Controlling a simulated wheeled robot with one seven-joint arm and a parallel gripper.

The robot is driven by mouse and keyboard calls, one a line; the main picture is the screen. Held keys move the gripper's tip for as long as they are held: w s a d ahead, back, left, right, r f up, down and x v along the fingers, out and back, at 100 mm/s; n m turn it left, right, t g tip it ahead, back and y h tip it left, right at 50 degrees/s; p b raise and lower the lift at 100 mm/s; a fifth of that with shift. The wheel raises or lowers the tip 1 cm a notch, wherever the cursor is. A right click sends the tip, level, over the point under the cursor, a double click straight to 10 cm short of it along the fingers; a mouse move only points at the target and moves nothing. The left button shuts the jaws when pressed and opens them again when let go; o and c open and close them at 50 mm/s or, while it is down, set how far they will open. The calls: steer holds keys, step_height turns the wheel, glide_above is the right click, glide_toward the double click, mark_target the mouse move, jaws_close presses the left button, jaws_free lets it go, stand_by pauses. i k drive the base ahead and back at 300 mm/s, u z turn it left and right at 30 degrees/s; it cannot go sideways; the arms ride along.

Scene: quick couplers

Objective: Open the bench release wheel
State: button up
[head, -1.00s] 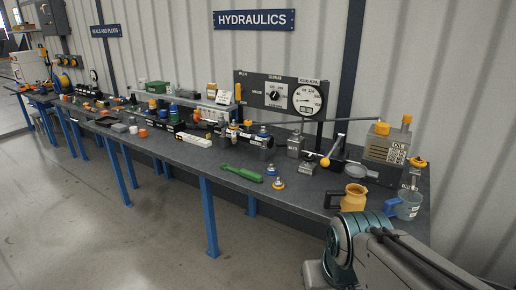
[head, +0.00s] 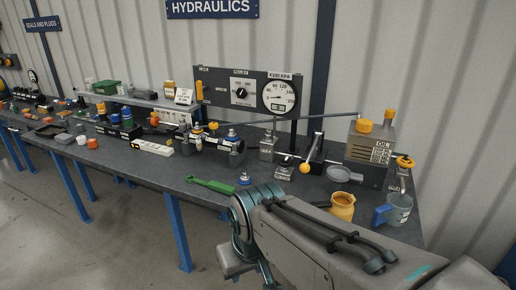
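A small orange wheel (head: 404,161) stands out at the right end of the bench, beside the beige oil tank (head: 371,142). It looks like the release wheel, but its label is too small to read. A long grey lever (head: 300,119) runs left from the tank area, and a yellow ball knob (head: 305,168) is on a shorter handle below it. My arm, with a teal joint, reaches in from the lower right, in front of the bench edge and well apart from the wheel. My gripper is out of view.
A yellow jug (head: 342,206) and a clear cup with a blue handle (head: 396,210) stand near the front right of the bench (head: 150,180). A gauge panel (head: 245,90) stands behind.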

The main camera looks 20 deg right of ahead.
mark_target(287, 162)
steer(key=z, duration=0.35)
steer(key=i, duration=0.7)
steer(key=z, duration=0.8)
steer(key=i, duration=0.35)
steer(key=z, duration=0.4)
